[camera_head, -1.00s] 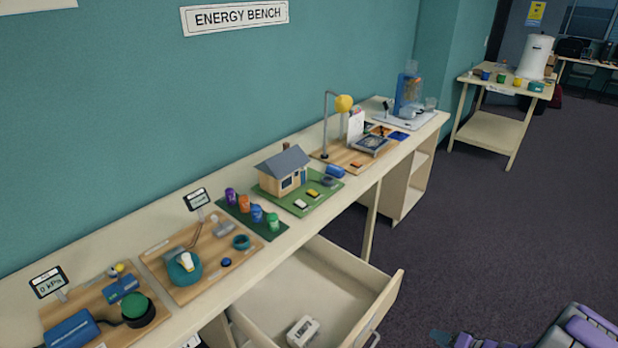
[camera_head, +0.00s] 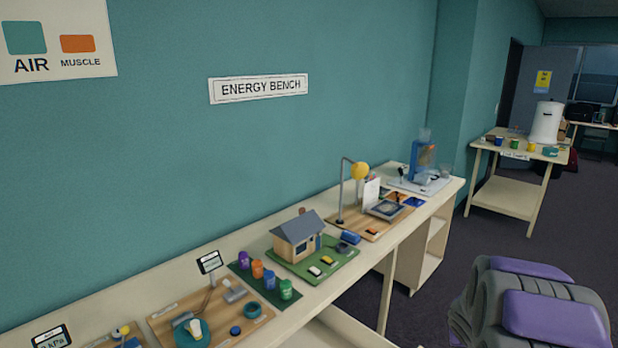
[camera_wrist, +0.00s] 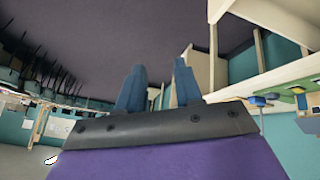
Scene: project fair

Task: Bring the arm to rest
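My gripper (camera_wrist: 159,66) shows in the wrist view as two blue fingers standing apart on a dark bracket. The gap between them holds nothing that I can see, and dark floor and pale furniture show behind it. My grey and purple arm (camera_head: 540,305) fills the lower right of the head view, to the right of the bench and in front of the dark floor. The fingers are not visible in the head view.
The long bench (camera_head: 290,322) carries a model house (camera_head: 298,240), coloured canisters, a lamp (camera_head: 342,195) and a blue apparatus (camera_head: 424,160). A side table (camera_head: 507,195) with a white tank (camera_head: 546,123) stands farther back. Carpet between bench and arm is open.

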